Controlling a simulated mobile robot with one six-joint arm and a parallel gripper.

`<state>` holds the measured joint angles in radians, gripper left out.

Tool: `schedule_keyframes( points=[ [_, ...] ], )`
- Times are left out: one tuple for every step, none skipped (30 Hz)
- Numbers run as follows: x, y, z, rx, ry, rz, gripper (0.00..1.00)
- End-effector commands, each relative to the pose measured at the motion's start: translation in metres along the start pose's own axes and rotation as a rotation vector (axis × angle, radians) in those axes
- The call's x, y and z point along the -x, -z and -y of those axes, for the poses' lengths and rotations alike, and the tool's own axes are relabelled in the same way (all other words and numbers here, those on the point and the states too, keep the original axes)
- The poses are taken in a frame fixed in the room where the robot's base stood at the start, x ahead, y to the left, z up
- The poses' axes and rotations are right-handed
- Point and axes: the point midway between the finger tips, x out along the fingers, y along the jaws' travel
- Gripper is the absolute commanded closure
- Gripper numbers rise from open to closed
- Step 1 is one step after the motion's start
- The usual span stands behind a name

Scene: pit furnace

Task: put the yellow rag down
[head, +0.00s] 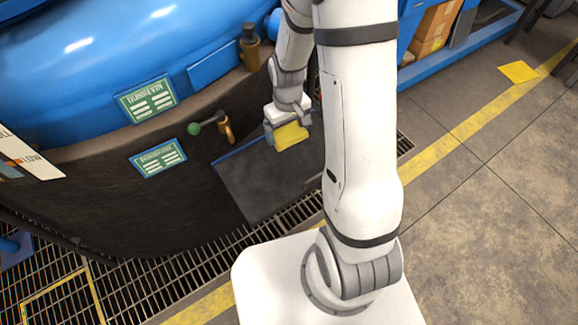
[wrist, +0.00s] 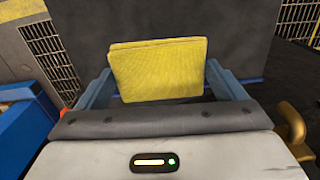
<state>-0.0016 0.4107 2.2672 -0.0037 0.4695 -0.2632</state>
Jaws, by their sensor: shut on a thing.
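The yellow rag (head: 291,135) is a folded, flat piece held between the fingers of my gripper (head: 287,131), in front of the dark furnace side. In the wrist view the rag (wrist: 158,68) stands up between the two blue-grey fingers of my gripper (wrist: 160,86), which are shut on it. A dark flat panel (head: 260,185) with a blue edge shows below and behind the rag. I cannot tell whether the rag touches it.
A green-knobbed brass valve (head: 226,128) is left of my gripper, and a brass fitting (head: 249,47) is above it. Floor grating (head: 150,287) runs along the furnace. A yellow square (head: 519,72) lies on the floor at right. Open floor (head: 500,215) is at right.

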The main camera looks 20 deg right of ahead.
Motion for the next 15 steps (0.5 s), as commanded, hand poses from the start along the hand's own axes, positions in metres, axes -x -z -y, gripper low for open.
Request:
schedule_keyframes(
  points=[
    [-0.008,-0.005,0.002,0.018,0.000,-0.001,0.28],
    [-0.010,-0.007,0.002,0.028,0.000,0.000,0.28],
    [-0.013,-0.009,0.003,0.037,0.000,0.002,0.28],
    [-0.018,-0.010,0.003,0.041,0.001,0.003,0.28],
    [-0.023,-0.011,0.003,0.044,0.001,0.005,0.28],
    [-0.030,-0.011,0.004,0.045,0.001,0.005,0.28],
    [-0.036,-0.011,0.004,0.045,0.002,0.006,0.28],
    [-0.042,-0.011,0.004,0.045,0.001,0.006,0.28],
    [-0.049,-0.011,0.004,0.045,0.001,0.006,0.28],
    [-0.054,-0.011,0.004,0.045,0.001,0.005,0.28],
    [-0.058,-0.011,0.004,0.045,0.001,0.005,0.28],
    [-0.062,-0.010,0.004,0.045,0.001,0.004,0.28],
    [-0.065,-0.010,0.003,0.045,0.001,0.003,0.28],
    [-0.066,-0.010,0.003,0.044,0.000,0.003,0.28],
    [-0.068,-0.010,0.003,0.044,0.000,0.002,0.28]
  ],
)
